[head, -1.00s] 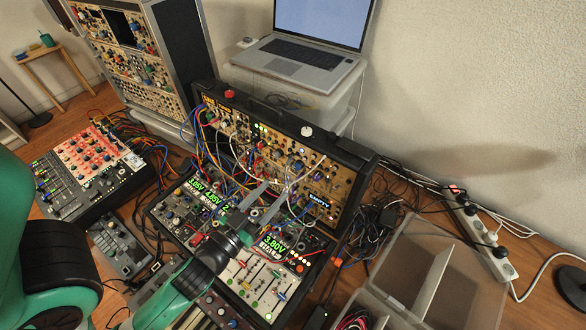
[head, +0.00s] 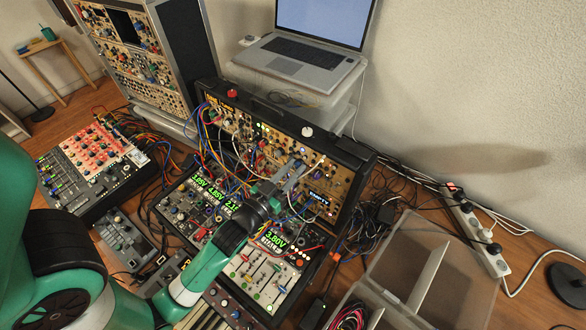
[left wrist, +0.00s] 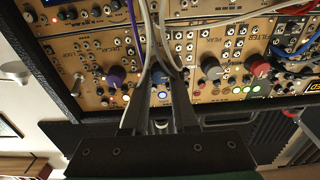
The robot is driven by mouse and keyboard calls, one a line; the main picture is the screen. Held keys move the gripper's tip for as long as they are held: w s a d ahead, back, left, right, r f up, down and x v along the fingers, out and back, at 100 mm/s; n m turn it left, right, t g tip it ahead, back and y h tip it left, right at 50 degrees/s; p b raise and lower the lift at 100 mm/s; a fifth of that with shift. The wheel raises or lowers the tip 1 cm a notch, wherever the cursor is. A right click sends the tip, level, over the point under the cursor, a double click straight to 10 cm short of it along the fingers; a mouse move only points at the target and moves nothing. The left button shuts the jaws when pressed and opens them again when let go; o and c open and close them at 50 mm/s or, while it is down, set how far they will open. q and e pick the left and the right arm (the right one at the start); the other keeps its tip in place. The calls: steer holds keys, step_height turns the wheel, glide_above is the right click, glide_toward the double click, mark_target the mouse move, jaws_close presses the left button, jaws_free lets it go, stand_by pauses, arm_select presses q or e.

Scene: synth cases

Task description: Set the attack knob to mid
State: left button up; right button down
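My left gripper (head: 293,170) reaches up to the upper panel of the synth case (head: 348,170); its two fingers are apart. In the left wrist view the fingers (left wrist: 162,78) point at the panel, with a grey knob (left wrist: 159,74) and a lit button (left wrist: 162,95) showing in the gap between them. Whether the fingers touch that knob cannot be told. A purple knob (left wrist: 115,76) is to its left; another grey knob (left wrist: 210,68) and a red knob (left wrist: 259,67) are to its right. No label reading "attack" is legible, so I cannot tell which knob it is. My right gripper is out of view.
White patch cables (left wrist: 146,30) run down the panel at my fingertips, with more coloured cables (head: 225,150) to the left. A laptop (head: 310,50) sits on a clear box behind. A mixer (head: 90,165) is at left, and a clear divided box (head: 415,265) at right.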

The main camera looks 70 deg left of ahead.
arm_select(q)
jaws_close()
